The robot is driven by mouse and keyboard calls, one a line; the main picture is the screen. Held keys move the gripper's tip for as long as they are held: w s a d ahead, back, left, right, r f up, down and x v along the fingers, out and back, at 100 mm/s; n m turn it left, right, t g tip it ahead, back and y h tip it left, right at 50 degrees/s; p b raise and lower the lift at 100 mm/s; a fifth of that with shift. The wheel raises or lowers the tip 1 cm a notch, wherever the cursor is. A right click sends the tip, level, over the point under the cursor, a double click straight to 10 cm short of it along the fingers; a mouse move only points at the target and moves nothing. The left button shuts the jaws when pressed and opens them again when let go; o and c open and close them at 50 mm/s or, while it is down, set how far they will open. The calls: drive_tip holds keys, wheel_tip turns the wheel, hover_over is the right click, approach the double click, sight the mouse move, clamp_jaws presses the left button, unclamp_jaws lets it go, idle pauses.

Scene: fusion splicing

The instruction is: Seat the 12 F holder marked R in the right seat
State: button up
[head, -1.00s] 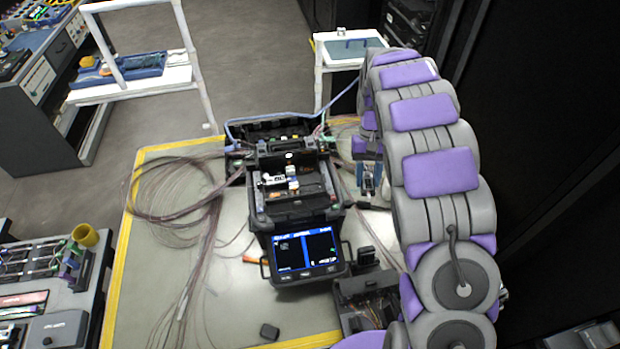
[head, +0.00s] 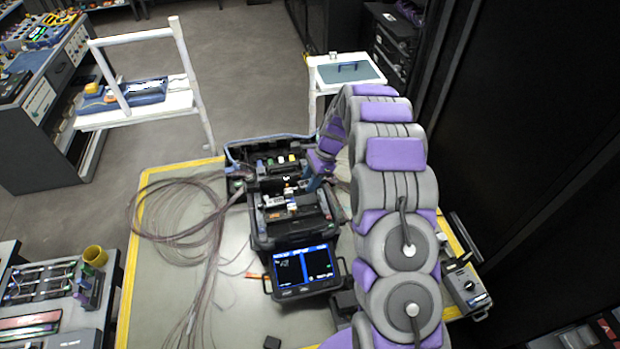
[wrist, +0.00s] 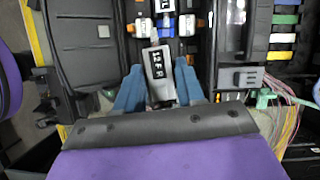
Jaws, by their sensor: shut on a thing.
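The 12 F holder marked R (wrist: 157,64) is a small silver-grey block with a black label, between the blue fingers of my gripper (wrist: 160,82) in the wrist view. My gripper is shut on it. The holder lies slightly turned in the picture, close to the white and blue parts (wrist: 165,26) of the splicer's middle. In the head view my gripper (head: 313,184) is over the right side of the open fusion splicer (head: 262,239). The holder is too small to make out there. The right seat cannot be told clearly; whether the holder touches it cannot be told.
The splicer's lit screen (head: 303,267) faces the front. Looped fibres (head: 180,225) spread over the mat left of it. An open case (head: 268,160) with coloured parts stands behind. In the wrist view, a green clip and fibres (wrist: 268,97) lie at the right.

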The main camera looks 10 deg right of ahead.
drive_tip(key=shift+w+a+f+m+t, duration=0.2)
drive_tip(key=shift+w+a+m+t, duration=0.15)
drive_tip(key=shift+a+m, duration=0.2)
drive_tip(key=b, duration=0.3)
hover_over(303, 201)
drive_tip(key=d, duration=0.2)
drive_tip(key=shift+w+a+f, duration=0.15)
drive_tip(key=shift+f, duration=1.1)
drive_tip(key=shift+w+a+f, duration=0.1)
drive_tip(key=shift+f, duration=2.05)
drive_tip(key=shift+s+f+p, duration=0.15)
drive_tip(key=shift+f+p, duration=0.05)
drive_tip(key=shift+p, duration=0.25)
drive_tip(key=o, duration=1)
drive_tip(key=shift+o, duration=0.6)
drive_tip(key=shift+d+r, duration=0.1)
drive_tip(key=shift+r, duration=0.1)
drive_tip(key=shift+o, duration=0.4)
drive_tip(key=p+v, duration=0.1)
drive_tip(key=v, duration=1.6)
drive_tip(key=shift+w, duration=0.25)
drive_tip(key=shift+d+r, duration=0.1)
